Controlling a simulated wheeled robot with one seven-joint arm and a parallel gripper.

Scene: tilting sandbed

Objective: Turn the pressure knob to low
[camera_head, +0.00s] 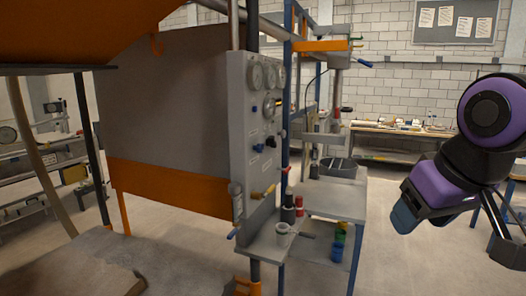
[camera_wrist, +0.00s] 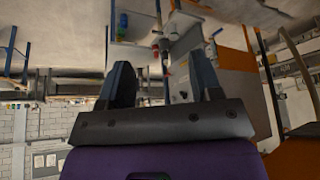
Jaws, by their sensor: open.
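A grey control panel (camera_head: 255,150) stands upright at the centre of the head view. It carries round gauges (camera_head: 257,76) along its top. Below them are small knobs, including a blue knob (camera_head: 254,108) and a dark knob (camera_head: 270,142). The labels are too small to read, so I cannot tell which is the pressure knob. My gripper (camera_wrist: 162,82) shows in the wrist view with its two dark fingers apart and nothing between them. It is well clear of the panel. The wrist view is upside down and shows no readable knob.
A grey side table (camera_head: 335,203) with cups and bottles stands right of the panel. An orange-edged grey board (camera_head: 165,110) is left of it. Blue posts and a workbench (camera_head: 400,130) are behind. Open floor lies between the table and my arm.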

